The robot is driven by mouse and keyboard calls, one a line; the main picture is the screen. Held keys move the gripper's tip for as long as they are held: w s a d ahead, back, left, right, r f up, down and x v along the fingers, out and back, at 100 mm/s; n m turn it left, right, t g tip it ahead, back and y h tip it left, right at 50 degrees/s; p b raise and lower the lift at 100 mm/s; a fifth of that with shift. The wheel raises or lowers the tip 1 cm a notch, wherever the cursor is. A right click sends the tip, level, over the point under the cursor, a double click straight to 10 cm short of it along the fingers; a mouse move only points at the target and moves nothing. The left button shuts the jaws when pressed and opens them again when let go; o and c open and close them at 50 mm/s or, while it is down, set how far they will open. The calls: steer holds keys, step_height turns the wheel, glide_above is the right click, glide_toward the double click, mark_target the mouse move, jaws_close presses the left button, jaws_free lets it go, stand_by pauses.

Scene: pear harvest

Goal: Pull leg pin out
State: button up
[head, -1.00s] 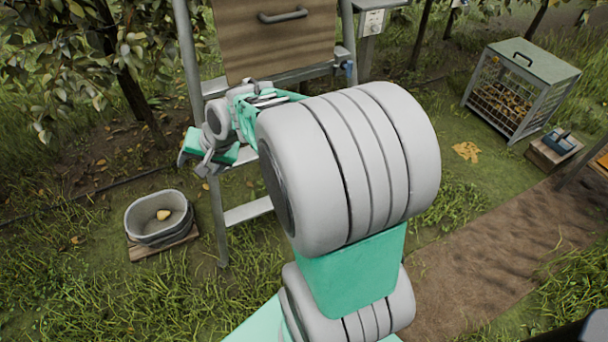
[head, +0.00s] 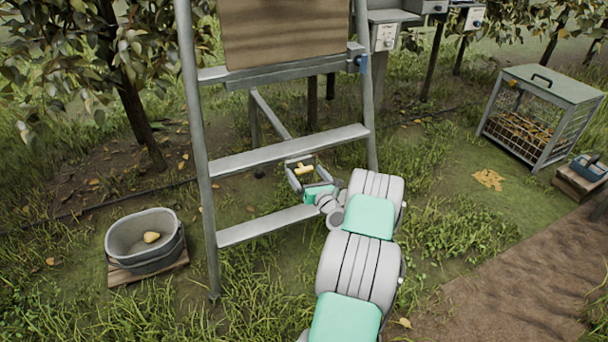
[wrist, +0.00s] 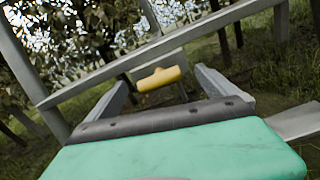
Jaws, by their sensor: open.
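A small yellow handle (head: 303,169), which looks like the leg pin's grip, shows just beyond my gripper (head: 304,178) in the head view. It lies below the middle step of the grey ladder (head: 290,150). In the wrist view the yellow handle (wrist: 158,78) lies crosswise between the two finger tips of my gripper (wrist: 161,76). The fingers are open, with a gap on both sides of the handle. I cannot tell how deep it sits between them. The pin's shaft and its hole are hidden.
A grey tub (head: 145,262) with a pear stands at the left. A mesh crate (head: 550,88) and a blue caddy (head: 588,168) stand at the right. Grass at the lower left is free.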

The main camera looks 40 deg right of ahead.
steer(key=shift+x, duration=0.9)
steer(key=shift+c, duration=0.3)
